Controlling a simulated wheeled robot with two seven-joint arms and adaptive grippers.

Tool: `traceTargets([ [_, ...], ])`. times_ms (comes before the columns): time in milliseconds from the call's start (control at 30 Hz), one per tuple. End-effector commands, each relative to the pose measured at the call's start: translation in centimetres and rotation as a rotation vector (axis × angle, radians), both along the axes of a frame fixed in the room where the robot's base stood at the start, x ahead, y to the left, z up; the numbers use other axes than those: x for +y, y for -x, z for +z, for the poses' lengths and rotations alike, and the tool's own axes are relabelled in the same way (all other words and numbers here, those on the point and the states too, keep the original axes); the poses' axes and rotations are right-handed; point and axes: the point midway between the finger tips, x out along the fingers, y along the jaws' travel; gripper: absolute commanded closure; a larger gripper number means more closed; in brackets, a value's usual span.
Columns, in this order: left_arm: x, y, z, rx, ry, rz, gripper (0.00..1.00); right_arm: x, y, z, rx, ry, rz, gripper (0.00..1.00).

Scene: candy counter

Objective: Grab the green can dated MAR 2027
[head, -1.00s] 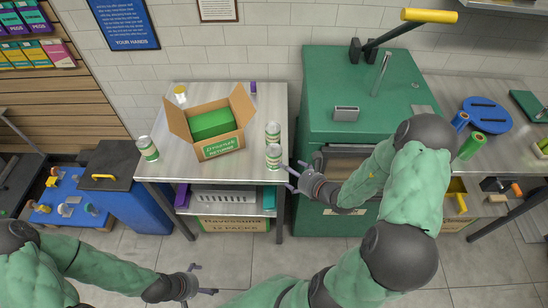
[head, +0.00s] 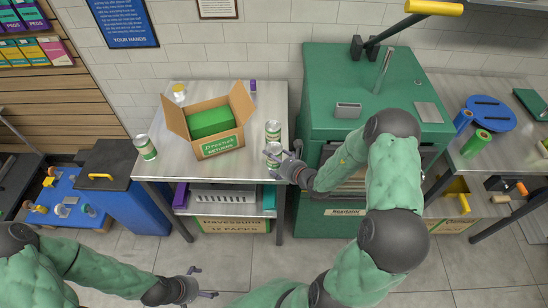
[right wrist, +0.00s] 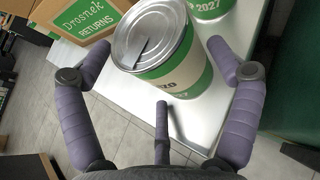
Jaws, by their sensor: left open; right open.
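A white and green can (head: 273,152) stands upright at the table's front right corner, partly hidden by my right gripper (head: 284,166). The right wrist view shows this near can (right wrist: 165,65) between the spread fingers of my open right gripper (right wrist: 160,62); I see no grip on it, and its date is only partly visible. A second can (head: 273,130) stands behind it; its label (right wrist: 212,8) ends in "P 2027". Another white and green can (head: 146,147) stands at the table's left edge. My left gripper (head: 196,284) is open and empty above the floor.
An open cardboard "Drosnek RETURNS" box (head: 215,145) with green contents sits mid-table, left of the two cans. A pale can-like container (head: 179,93) stands behind it. A green machine (head: 375,85) stands close on the right. The front of the steel table (head: 185,168) is clear.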

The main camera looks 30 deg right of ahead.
Motion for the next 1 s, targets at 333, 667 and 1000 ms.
traceTargets([
  [333,0.0,0.0,-0.1,0.0,0.0,0.0,0.0,0.1,-0.5,-0.2,0.001,0.0,0.0,0.29],
  [667,0.0,0.0,-0.1,0.0,0.0,0.0,0.0,0.1,-0.5,-0.1,0.0,0.0,0.0,0.64],
  [1000,0.0,0.0,0.7,0.0,0.0,0.0,0.0,0.0,-0.6,1.6,-0.002,0.002,0.0,0.64],
])
